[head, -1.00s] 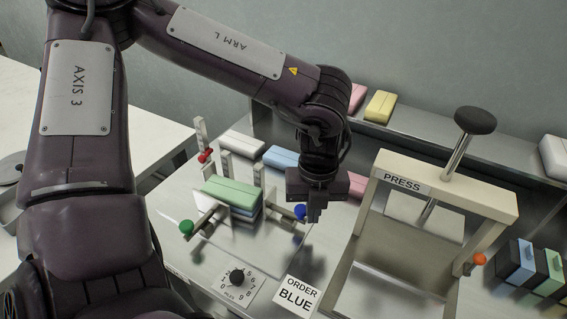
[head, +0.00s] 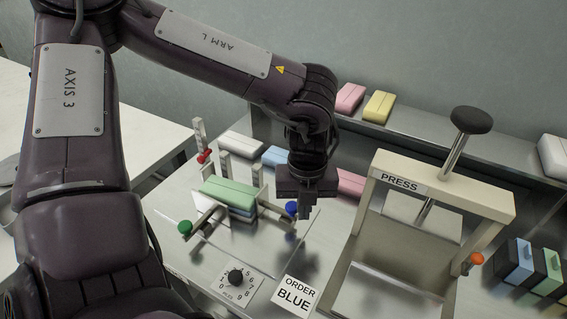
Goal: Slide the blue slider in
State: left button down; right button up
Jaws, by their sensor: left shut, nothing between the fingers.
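The blue slider's round knob (head: 291,208) is at the right end of its rod, beside a stack of packs. The stack has a green pack (head: 228,192) on top and a blue one below. A green knob (head: 185,227) is on a similar rod at the left. My left gripper (head: 304,216) is shut and empty, pointing down just right of the blue knob. It is very close to the knob; I cannot tell if they touch. My right gripper is not in view.
A press (head: 490,205) with a black-topped handle stands at the right. An order card (head: 297,296) reading BLUE and a numbered dial (head: 236,277) lie in front. Coloured packs lie behind my gripper, and pink and yellow packs (head: 379,107) on the back shelf.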

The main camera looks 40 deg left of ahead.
pick_arm(q)
jog(key=shift+s+a+f, duration=0.15)
jog(key=shift+a+f, duration=0.5)
jog(key=shift+a, duration=0.25)
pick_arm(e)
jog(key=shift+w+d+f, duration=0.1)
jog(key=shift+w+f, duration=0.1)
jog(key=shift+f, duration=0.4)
pick_arm(q)
jog(key=shift+a, duration=0.2)
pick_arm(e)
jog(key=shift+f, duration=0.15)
pick_arm(q)
jog(key=shift+a, duration=0.1)
jog(key=shift+b, duration=0.3)
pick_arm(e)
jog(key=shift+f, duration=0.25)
pick_arm(q)
jog(key=shift+d, duration=0.2)
notch_tip(320, 180, up, 9)
jog(key=d+p, duration=0.2)
jog(key=p, duration=0.3)
jog(key=shift+w+f+p, duration=0.2)
jog(key=shift+w+p, duration=0.15)
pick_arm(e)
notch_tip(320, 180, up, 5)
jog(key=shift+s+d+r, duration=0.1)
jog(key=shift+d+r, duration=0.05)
